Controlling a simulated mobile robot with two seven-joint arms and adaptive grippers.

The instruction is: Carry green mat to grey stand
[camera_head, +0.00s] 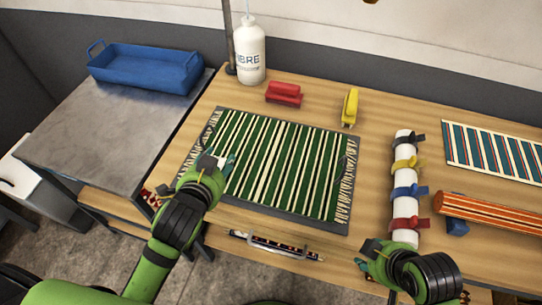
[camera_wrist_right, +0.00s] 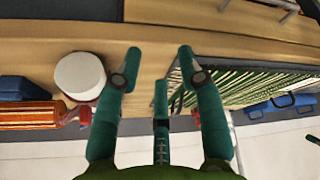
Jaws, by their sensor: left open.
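The green mat (camera_head: 285,165), striped green, white and black with pale fringes at both ends, lies flat on a dark grey board (camera_head: 310,224) on the wooden table. The grey stand (camera_head: 105,133) is left of that table, with a flat top. My left gripper (camera_head: 217,163) is open over the mat's near left corner and hides part of the fringe there; I cannot tell whether it touches. My right gripper (camera_head: 370,258) is at the table's front edge, right of the mat. In the right wrist view its fingers (camera_wrist_right: 160,62) are spread and empty, with the mat (camera_wrist_right: 250,85) beyond them.
A blue tray (camera_head: 145,68) sits at the back of the stand. A white bottle (camera_head: 249,52), red block (camera_head: 284,94) and yellow tool (camera_head: 350,107) stand behind the mat. A white roll with coloured straps (camera_head: 404,180) and orange roll (camera_head: 490,212) lie to its right.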

